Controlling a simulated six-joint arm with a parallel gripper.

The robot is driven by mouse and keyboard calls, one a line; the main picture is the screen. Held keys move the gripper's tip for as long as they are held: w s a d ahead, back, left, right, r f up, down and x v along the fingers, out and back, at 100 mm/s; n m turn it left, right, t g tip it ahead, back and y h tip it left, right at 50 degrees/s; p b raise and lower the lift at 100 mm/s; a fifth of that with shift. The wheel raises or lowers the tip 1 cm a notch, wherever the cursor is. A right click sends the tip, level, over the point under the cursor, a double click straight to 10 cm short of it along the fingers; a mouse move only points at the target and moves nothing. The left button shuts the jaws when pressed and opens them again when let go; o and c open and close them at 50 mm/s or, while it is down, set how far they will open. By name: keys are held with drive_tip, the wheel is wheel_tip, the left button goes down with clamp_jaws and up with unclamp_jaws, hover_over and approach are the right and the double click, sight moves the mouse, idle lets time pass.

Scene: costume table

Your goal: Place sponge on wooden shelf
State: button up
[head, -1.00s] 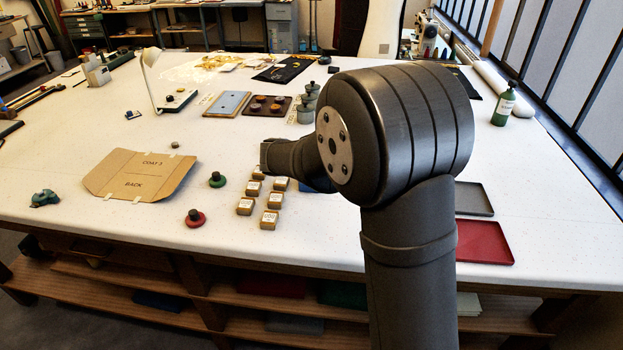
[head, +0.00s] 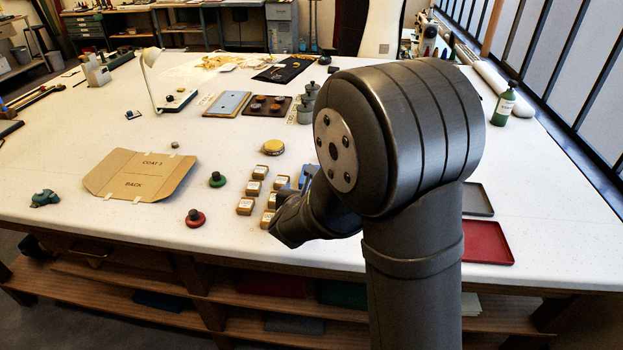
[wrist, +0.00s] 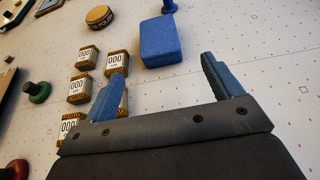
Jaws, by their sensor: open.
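The sponge (wrist: 162,41) is a blue block lying on the white table in the wrist view, ahead of my gripper (wrist: 163,70). My gripper's two blue fingers are spread wide with nothing between them, and the sponge is just beyond their tips, apart from them. In the head view a small patch of the sponge (head: 308,173) shows beside my arm, which hides the rest. The fingertips are hidden in the head view. Wooden shelf boards (head: 110,287) run under the front of the table, with dark, red and green flat items on them.
Several small labelled boxes (wrist: 80,89) stand left of the sponge, one partly behind my left finger. A round polish tin (wrist: 99,18) and a blue-handled item (wrist: 169,6) are near the sponge. Red and grey trays (head: 487,243) lie at right. Cardboard (head: 140,175) lies at left.

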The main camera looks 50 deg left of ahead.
drive_tip(key=x, duration=1.1)
drive_tip(key=shift+w+a, duration=0.15)
drive_tip(key=shift+a, duration=0.05)
drive_tip(key=c, duration=1.1)
drive_tip(key=shift+c, duration=0.2)
drive_tip(key=shift+r, duration=0.6)
wheel_tip(320, 180, up, 3)
drive_tip(key=shift+f, duration=0.1)
drive_tip(key=w+d+r, duration=0.6)
drive_tip(key=d+r, duration=0.1)
drive_tip(key=d, duration=0.3)
drive_tip(key=shift+w, duration=0.2)
